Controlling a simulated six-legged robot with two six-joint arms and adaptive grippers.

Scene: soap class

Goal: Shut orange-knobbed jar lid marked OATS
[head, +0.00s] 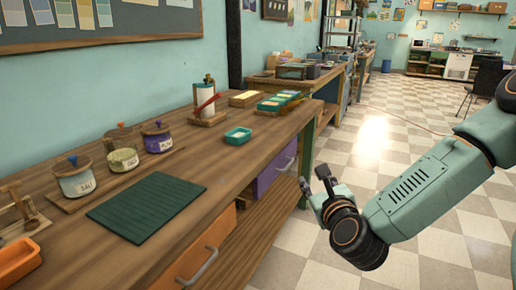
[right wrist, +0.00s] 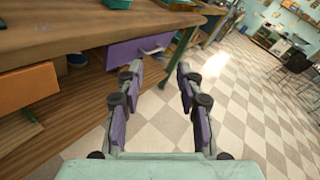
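Three glass jars stand in a row on a wooden board at the back of the workbench. The left jar (head: 77,182) has pale contents, a label too small to read surely, and a lid with an orange-red knob (head: 72,159). The middle jar (head: 123,159) is yellow-green, with a dark-knobbed lid (head: 119,132) above or behind it. I cannot tell which label reads OATS or how each lid sits. My right gripper (head: 313,184) is open and empty, off the bench's front edge, far from the jars; its spread fingers show in the right wrist view (right wrist: 157,78).
A dark green mat (head: 147,209) lies before the jars. An orange tray (head: 18,262) and a wooden stand are at left. A green soap dish (head: 238,136), a roll stand (head: 205,101) and colored bars are farther along. Orange and purple drawers face the open checkered floor.

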